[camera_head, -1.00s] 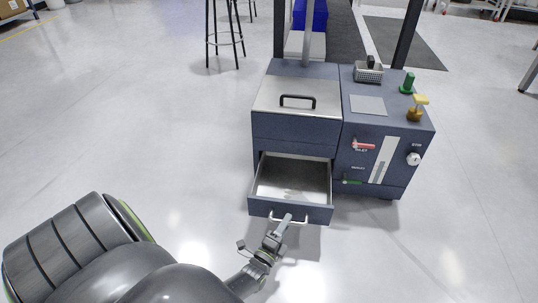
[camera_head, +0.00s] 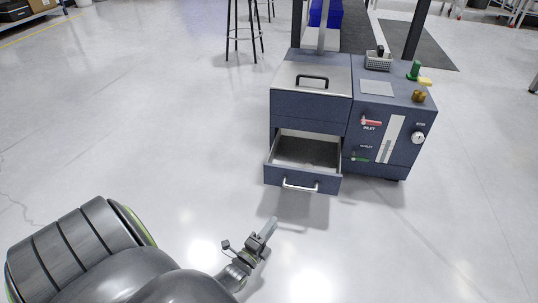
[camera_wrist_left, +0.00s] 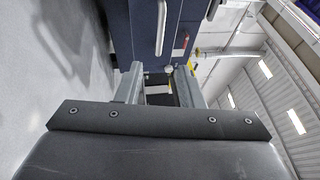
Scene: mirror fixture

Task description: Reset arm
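The dark blue fixture (camera_head: 312,107) stands on the floor, with its lower front drawer (camera_head: 302,178) pulled open. The drawer's inside is pale and looks empty, and its silver handle (camera_head: 300,187) faces me. My left gripper (camera_head: 270,228) is in front of and below the handle, apart from it. In the left wrist view its two fingers (camera_wrist_left: 158,85) stand apart with nothing between them, so it is open. The fixture shows beyond the fingertips there. My right gripper is in no view.
The fixture's top carries a black-handled lid (camera_head: 312,76), a wire basket (camera_head: 378,61), and green and yellow knobs. A red lever (camera_head: 371,122) and a round dial (camera_head: 418,138) are on its front. A stool (camera_head: 243,30) stands behind at the left. The floor around is clear.

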